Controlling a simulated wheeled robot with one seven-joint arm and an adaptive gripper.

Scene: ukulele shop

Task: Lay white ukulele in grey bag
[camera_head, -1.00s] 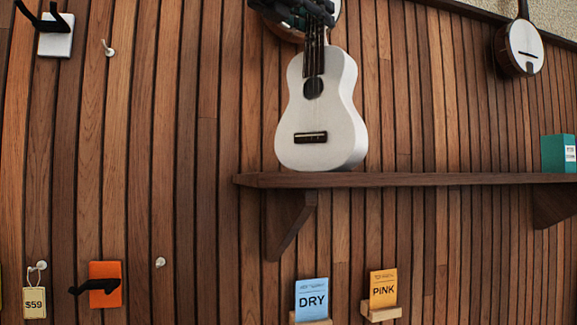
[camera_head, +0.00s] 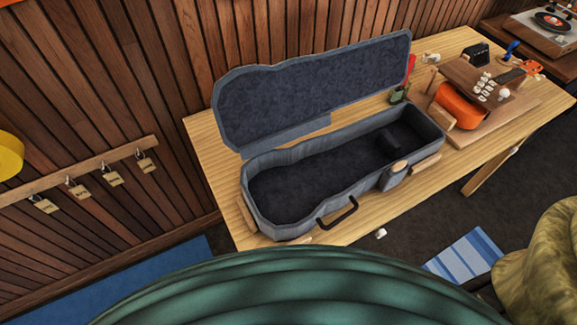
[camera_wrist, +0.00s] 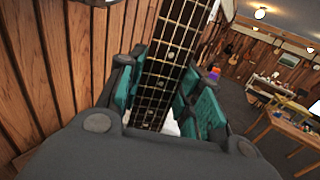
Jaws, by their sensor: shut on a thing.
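The grey bag (camera_head: 262,160) lies open on a light wooden table in the head view. Its lid is folded back toward the wall and its dark inside looks empty. In the wrist view my gripper (camera_wrist: 162,98) is shut on the neck of the white ukulele (camera_wrist: 172,62), with a teal pad on each side of the dark fretboard. Only a little of its white body shows behind the pads; the rest is hidden. Neither my gripper nor the ukulele shows in the head view now.
The table (camera_head: 205,133) also carries an orange ukulele (camera_head: 461,106) at a wooden stand right of the bag. A rail with several tags (camera_head: 113,179) is on the wall at left. A large teal ribbed shape (camera_head: 290,290) fills the bottom edge. An olive seat (camera_head: 545,255) stands at lower right.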

